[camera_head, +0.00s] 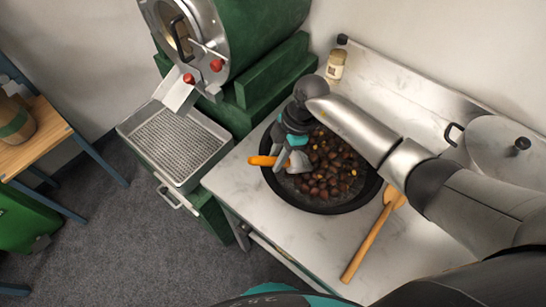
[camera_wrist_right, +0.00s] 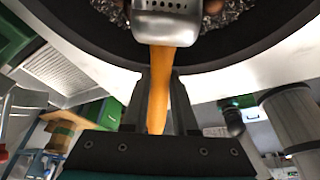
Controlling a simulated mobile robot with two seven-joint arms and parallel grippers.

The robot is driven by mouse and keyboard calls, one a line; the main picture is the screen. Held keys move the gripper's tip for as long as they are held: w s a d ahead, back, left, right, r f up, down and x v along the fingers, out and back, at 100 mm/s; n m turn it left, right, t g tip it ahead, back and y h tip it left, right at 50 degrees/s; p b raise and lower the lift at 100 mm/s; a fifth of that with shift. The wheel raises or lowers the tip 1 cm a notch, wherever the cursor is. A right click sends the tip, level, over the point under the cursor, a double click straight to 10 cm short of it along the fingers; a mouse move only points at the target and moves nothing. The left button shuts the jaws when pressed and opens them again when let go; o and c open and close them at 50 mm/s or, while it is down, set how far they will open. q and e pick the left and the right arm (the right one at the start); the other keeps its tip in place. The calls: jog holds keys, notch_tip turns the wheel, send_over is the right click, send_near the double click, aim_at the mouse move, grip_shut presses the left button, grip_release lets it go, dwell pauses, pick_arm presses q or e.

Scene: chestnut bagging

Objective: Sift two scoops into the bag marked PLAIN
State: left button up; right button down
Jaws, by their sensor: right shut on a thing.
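A wide black pan (camera_head: 368,198) of brown chestnuts (camera_head: 325,175) sits on the marble counter. My right gripper (camera_head: 285,155) is above the pan's left side, shut on the orange handle of a metal scoop (camera_head: 262,161). In the right wrist view the orange handle (camera_wrist_right: 158,85) runs between the fingers to a perforated metal scoop head (camera_wrist_right: 165,25) over the pan. What the scoop holds is mostly hidden. A brown container with a green band (camera_head: 14,122) stands on a wooden stand at far left; I cannot read any PLAIN mark. My left gripper is out of view.
A green roaster (camera_head: 250,45) with a mesh tray (camera_head: 178,145) stands left of the counter (camera_head: 290,235). A wooden spoon (camera_head: 366,240) lies right of the pan. A lidded metal pot (camera_head: 495,150) and a small jar (camera_head: 336,65) stand behind.

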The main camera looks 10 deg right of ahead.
aim_at(295, 165)
jog(key=f+b, duration=0.1)
jog(key=d+f+h+b, duration=0.1)
jog(key=f, duration=0.1)
jog(key=shift+w, duration=0.15)
jog(key=shift+t+h, duration=0.3)
jog(key=shift+h, duration=0.3)
jog(key=d, duration=0.1)
jog(key=d+f+b, duration=0.1)
jog(key=d, duration=0.1)
jog(key=w+d+b, duration=0.1)
jog(key=shift+d+f, duration=0.15)
jog(key=shift+d, duration=0.05)
jog(key=d, duration=0.2)
jog(key=shift+w+d+r+h+p, duration=0.2)
jog(key=shift+w+d+h+p, duration=0.05)
jog(key=shift+d+h+p, duration=0.15)
jog(key=r+h+p, duration=0.1)
jog(key=p, duration=0.1)
jog(key=a+r+h+p, duration=0.1)
jog(key=shift+s+a+r+t+p, duration=0.1)
jog(key=shift+r+t+p, duration=0.2)
jog(key=shift+p, duration=0.1)
jog(key=shift+s+a+r+h+p, duration=0.1)
jog(key=shift+a+r+h+p, duration=0.2)
jog(key=shift+r+p, duration=0.3)
jog(key=shift+s+a+r+h+p, duration=0.1)
jog(key=shift+a+r+h+p, duration=0.1)
jog(key=shift+r+h+p, duration=0.3)
jog(key=shift+r, duration=0.1)
